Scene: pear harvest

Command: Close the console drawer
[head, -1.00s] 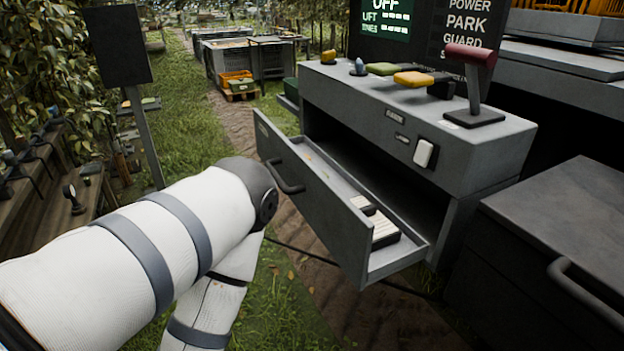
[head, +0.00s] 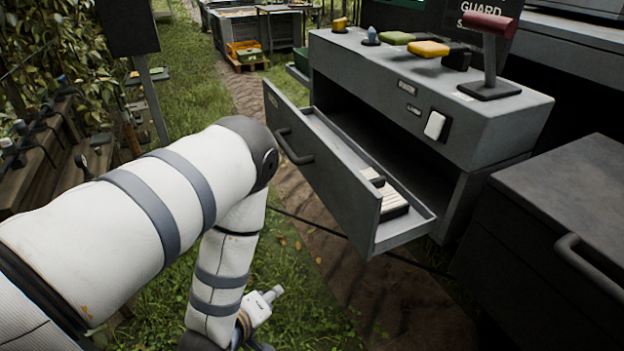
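The grey console (head: 470,130) stands at the right of centre. Its drawer (head: 330,178) is pulled well out toward the lower left, leaving a dark opening behind it. A dark bar handle (head: 292,150) is on the drawer front. A cream-coloured slatted item with dark edges (head: 383,197) lies inside the drawer. My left arm comes in from the left and bends down at the elbow, in front of the drawer and apart from it in the picture. A white wrist part shows at the bottom; the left gripper's fingers are out of frame. My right gripper is not in view.
A red-handled lever (head: 490,55), yellow and green handles (head: 428,48) and a white switch (head: 435,125) are on the console. A dark cabinet (head: 560,220) stands at the right. A cable crosses the ground below the drawer. Grass and path lie open in front of the drawer.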

